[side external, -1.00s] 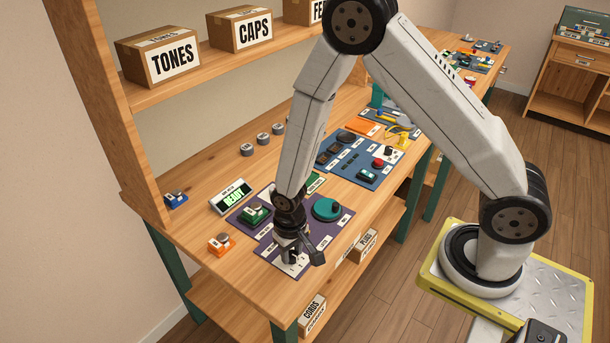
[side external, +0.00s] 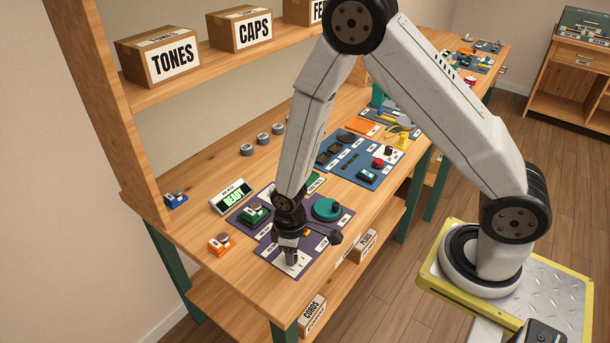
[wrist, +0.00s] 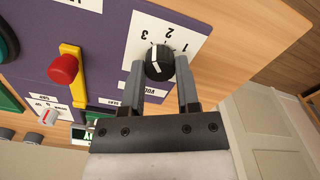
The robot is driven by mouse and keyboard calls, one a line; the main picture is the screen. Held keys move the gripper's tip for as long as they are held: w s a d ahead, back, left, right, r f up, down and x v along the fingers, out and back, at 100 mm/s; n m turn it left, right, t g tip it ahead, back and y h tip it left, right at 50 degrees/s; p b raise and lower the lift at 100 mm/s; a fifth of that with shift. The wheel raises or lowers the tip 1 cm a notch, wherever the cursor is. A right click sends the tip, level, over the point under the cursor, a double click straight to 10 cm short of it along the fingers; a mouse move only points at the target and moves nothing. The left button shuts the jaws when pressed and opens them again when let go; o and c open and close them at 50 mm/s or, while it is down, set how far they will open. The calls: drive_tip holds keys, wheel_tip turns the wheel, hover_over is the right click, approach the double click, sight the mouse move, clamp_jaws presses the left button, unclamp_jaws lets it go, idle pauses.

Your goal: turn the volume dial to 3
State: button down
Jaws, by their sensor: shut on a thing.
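The volume dial (wrist: 158,63) is a black ridged knob with a white pointer line, on a white plate (wrist: 178,22) printed with 1, 2 and 3. In the wrist view my gripper (wrist: 160,66) has one grey finger on each side of the dial and is shut on it. In the side view my gripper (side external: 291,259) points down at the white plate at the front of the purple panel (side external: 322,240), and hides the dial.
A red knob on a yellow lever (wrist: 65,68) stands left of the dial in the wrist view. A teal round dial (side external: 327,208), a green device (side external: 254,213) and a READY display (side external: 233,197) are near my gripper. An orange block (side external: 221,243) sits left. The table's front edge is close.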

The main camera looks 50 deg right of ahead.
drive_tip(key=shift+n, duration=0.9)
drive_tip(key=shift+c, duration=1.7)
unclamp_jaws()
drive_tip(key=shift+r, duration=0.2)
drive_tip(key=shift+r, duration=3.75)
